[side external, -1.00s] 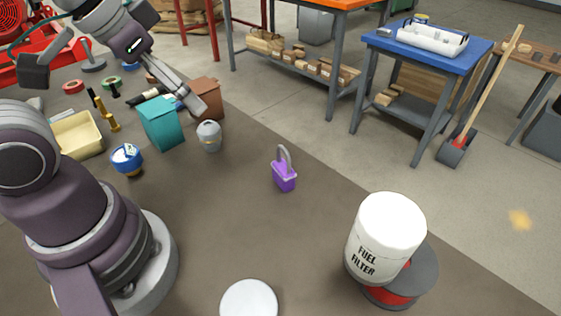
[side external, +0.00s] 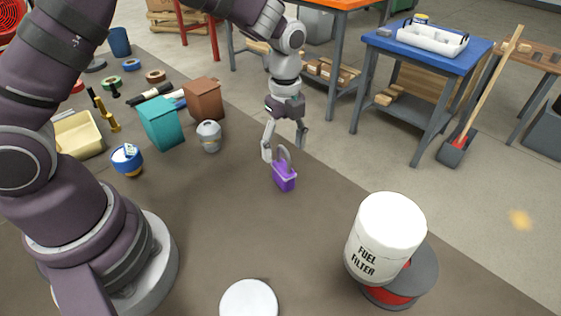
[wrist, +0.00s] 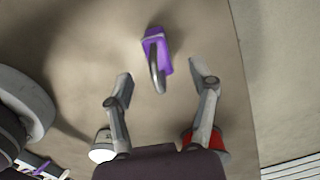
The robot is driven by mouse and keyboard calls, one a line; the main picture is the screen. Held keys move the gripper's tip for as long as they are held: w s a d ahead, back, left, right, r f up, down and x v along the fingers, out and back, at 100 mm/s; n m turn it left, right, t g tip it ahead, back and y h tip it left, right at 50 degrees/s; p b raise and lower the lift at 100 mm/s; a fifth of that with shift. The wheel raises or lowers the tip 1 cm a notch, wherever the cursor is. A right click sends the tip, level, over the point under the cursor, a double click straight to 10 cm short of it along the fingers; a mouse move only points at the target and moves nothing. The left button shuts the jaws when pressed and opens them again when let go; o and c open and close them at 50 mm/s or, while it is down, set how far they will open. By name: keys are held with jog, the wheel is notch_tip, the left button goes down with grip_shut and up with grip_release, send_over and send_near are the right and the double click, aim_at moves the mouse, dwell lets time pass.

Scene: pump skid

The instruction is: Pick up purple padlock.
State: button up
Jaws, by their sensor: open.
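The purple padlock (side external: 284,177) stands upright on the brown table, its grey shackle pointing up. It also shows in the wrist view (wrist: 157,52), a little beyond the fingertips and roughly midway between them, with the shackle toward my gripper. My gripper (side external: 284,153) points down at the padlock from above. It is open, with one finger on either side of the shackle in the side view. It holds nothing. In the wrist view my gripper (wrist: 160,80) shows both fingers spread and apart from the padlock.
A grey canister (side external: 208,136), a teal box (side external: 161,124) and a brown box (side external: 203,99) stand left of the padlock. The table around the padlock is clear.

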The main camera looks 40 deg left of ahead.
aim_at(284, 166)
notch_tip(284, 166, down, 5)
jog(key=shift+s+d+f, duration=0.1)
jog(key=shift+s, duration=0.05)
grip_shut()
dwell(0.4)
